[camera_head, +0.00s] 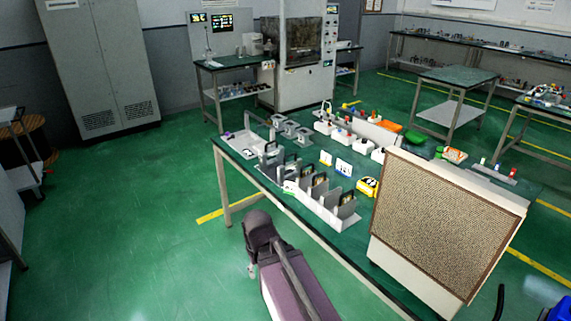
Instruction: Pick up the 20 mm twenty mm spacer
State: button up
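I cannot make out the 20 mm spacer; the small parts on the workbench (240,183) are too small to tell apart. A white rack (318,209) with upright grey dividers and dark-edged pieces stands along the near edge of the bench. A white tray (236,148) with small parts lies at its left end. My arm rises from the bottom middle, in front of the bench. A small pale part at its end, which looks like my gripper (251,270), shows over the floor below the dark joint, apart from the bench. Its fingers are not clear.
A large speckled panel with a pale frame (448,225) stands at the bench's right and blocks the view behind it. The green floor at left (120,230) is clear.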

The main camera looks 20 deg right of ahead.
aim_at(297, 162)
jog(key=z, duration=0.1)
jog(key=i, duration=1.1)
jog(key=z, duration=0.1)
